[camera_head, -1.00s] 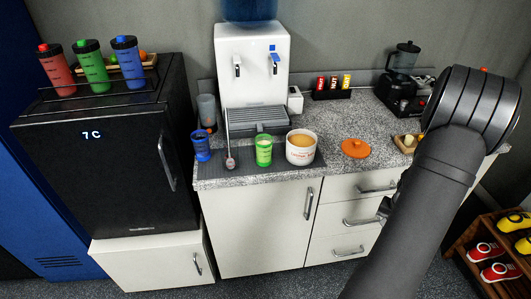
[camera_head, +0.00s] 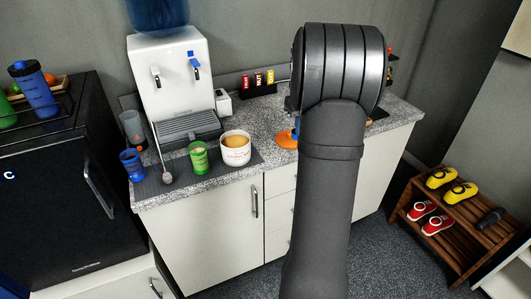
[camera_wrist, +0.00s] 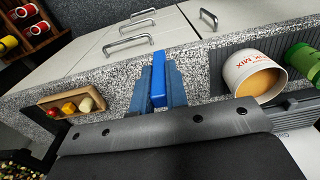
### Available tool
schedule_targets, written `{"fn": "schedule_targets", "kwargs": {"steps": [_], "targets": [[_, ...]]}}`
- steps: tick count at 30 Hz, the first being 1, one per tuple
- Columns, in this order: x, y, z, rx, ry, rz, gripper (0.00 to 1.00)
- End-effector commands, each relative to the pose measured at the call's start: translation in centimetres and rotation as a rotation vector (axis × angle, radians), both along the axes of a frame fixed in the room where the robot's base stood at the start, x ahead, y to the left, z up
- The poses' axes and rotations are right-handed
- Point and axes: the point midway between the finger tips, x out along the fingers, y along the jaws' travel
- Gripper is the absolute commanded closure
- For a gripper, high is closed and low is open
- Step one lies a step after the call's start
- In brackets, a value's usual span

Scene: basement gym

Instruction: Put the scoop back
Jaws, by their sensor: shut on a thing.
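My gripper (camera_wrist: 158,84) is shut on a bright blue bar (camera_wrist: 158,78) that looks like the scoop's handle. No scoop bowl shows. The gripper is over the counter, between the tub and the small wooden tray. In the head view my arm hides most of it. The white mix tub (camera_head: 236,153) stands open on the dark mat, with tan powder inside. It also shows in the wrist view (camera_wrist: 236,72), to the right of the gripper. An orange lid (camera_head: 285,139) lies on the counter right of the tub, partly behind my arm.
A green cup (camera_head: 199,158), a long-handled spoon (camera_head: 168,177) and a blue cup (camera_head: 132,166) are left of the tub. The water dispenser (camera_head: 168,75) stands behind. A wooden tray (camera_wrist: 58,102) with small coloured pieces is on the counter. A shoe rack (camera_head: 440,235) stands right.

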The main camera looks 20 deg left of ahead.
Motion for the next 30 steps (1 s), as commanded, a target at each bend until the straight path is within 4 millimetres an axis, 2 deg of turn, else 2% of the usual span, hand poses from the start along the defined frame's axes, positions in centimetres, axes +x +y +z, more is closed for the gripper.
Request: {"fn": "schedule_targets", "kwargs": {"steps": [4, 12, 18, 23, 30], "targets": [[0.1, 2.1, -0.7, -0.001, 0.002, 0.016, 1.00], [0.9, 8.1, -4.4, 0.000, 0.001, 0.015, 1.00], [1.3, 11.2, -6.2, 0.000, 0.000, 0.012, 1.00], [1.3, 11.7, -6.9, -0.001, 0.001, 0.010, 1.00], [1.3, 11.7, -10.1, 0.000, 0.003, 0.010, 1.00]]}}
